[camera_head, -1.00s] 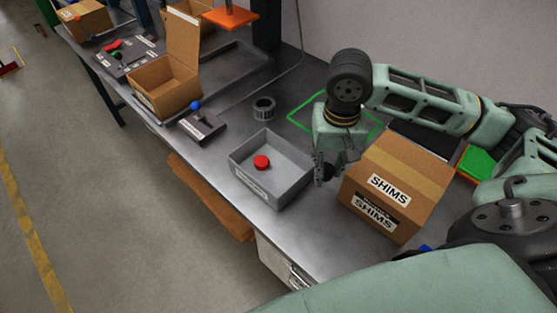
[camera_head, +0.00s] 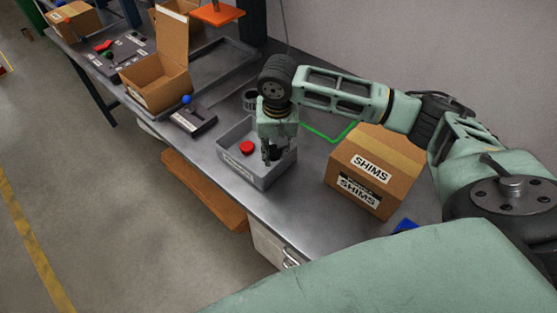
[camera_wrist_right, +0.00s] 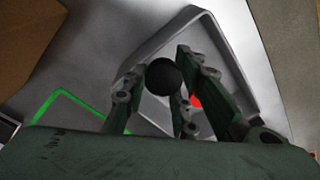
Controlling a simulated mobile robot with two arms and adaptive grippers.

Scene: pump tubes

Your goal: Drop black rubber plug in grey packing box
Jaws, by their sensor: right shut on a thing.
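The grey packing box (camera_head: 238,172) stands open on the bench, with a red round part (camera_head: 247,148) inside it. My right gripper (camera_head: 271,153) is over the right part of the box, pointing down. In the right wrist view my right gripper (camera_wrist_right: 172,85) is shut on the black rubber plug (camera_wrist_right: 164,77), a dark round piece between its fingers. The grey box (camera_wrist_right: 218,35) and a bit of the red part (camera_wrist_right: 196,101) show beyond it. The plug is hard to make out in the head view. My left gripper is not in view.
A closed cardboard box marked SHIMS (camera_head: 375,170) stands right of the grey box. A dark ring-shaped part (camera_head: 250,99) is behind it. A black fixture with a blue ball (camera_head: 191,116) and an open cardboard box (camera_head: 157,80) are to the left. A green outline (camera_head: 335,136) marks the bench.

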